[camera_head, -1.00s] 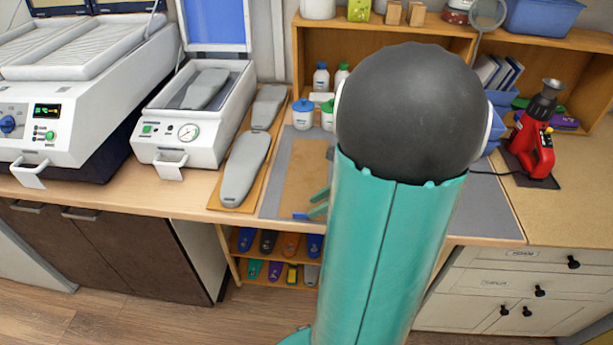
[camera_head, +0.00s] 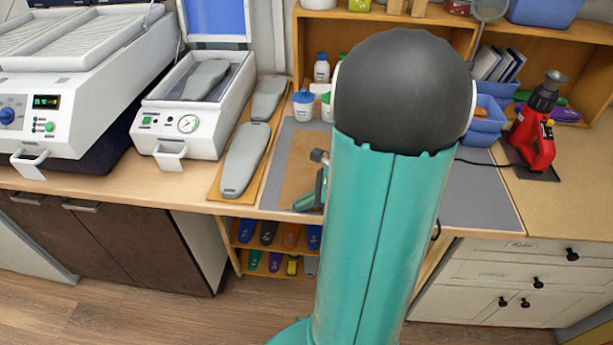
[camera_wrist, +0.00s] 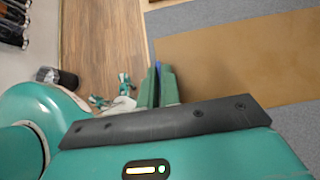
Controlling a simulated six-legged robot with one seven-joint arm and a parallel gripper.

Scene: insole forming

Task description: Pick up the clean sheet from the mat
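The clean sheet is a flat tan rectangle (camera_head: 299,167) lying on the grey mat (camera_head: 480,190). In the wrist view the sheet (camera_wrist: 240,58) spreads to the right over the mat (camera_wrist: 215,17). My gripper (camera_head: 308,200) is at the sheet's front edge, partly hidden behind my arm. In the wrist view its two teal fingers (camera_wrist: 158,80) are close together, with a blue strip showing between them at the sheet's near edge. They look shut on this blue edge piece. My arm hides the sheet's right part in the head view.
Grey insole shapes (camera_head: 245,160) lie on a wooden board left of the mat. A white press (camera_head: 190,110) stands further left. Bottles (camera_head: 304,104) and blue bins (camera_head: 487,120) stand behind. A red heat tool (camera_head: 535,130) is at right.

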